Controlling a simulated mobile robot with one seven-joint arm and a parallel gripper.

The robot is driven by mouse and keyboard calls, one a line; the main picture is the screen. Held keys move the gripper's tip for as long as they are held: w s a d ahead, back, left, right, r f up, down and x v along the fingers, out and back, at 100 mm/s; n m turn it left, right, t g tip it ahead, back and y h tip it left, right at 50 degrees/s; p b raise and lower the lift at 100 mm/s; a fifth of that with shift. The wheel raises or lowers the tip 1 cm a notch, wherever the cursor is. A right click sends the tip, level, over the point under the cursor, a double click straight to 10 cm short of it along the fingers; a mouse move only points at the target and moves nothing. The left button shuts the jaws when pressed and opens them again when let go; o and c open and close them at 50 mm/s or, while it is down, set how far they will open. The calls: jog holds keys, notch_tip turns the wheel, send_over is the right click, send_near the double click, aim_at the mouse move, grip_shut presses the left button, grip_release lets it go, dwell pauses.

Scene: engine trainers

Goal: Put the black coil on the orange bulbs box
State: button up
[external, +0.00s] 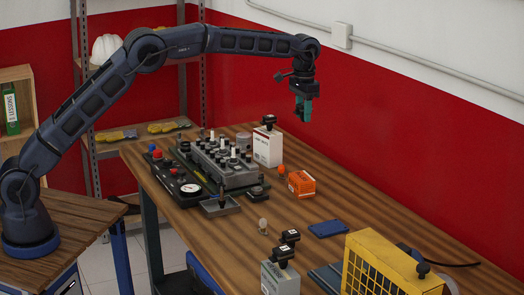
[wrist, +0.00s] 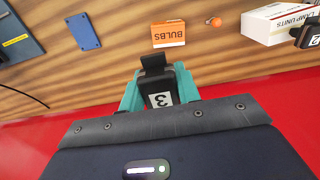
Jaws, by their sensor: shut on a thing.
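My gripper (external: 303,107) is raised above the far part of the workbench, near the red wall. In the wrist view its teal fingers (wrist: 160,98) are shut on a black coil (wrist: 154,65) with a white label reading 3. In the external view the held coil is hard to make out between the fingers. The orange bulbs box (external: 301,184) sits on the bench below my gripper.
A white lamp units box (external: 267,148) with a black coil on top stands behind the bulbs box. An engine trainer (external: 220,160) is to the left. A blue pad (external: 328,228) and yellow cage (external: 385,268) are nearer.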

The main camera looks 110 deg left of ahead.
aim_at(303, 176)
jog(key=shift+a+r, duration=0.1)
jog(key=shift+a, duration=1.1)
jog(key=f, duration=2)
jog(key=shift+a, duration=0.2)
jog(key=shift+f, duration=0.15)
jog(key=o, duration=1)
jog(key=shift+o, duration=0.2)
notch_tip(303, 176, up, 12)
jog(key=shift+r, duration=0.25)
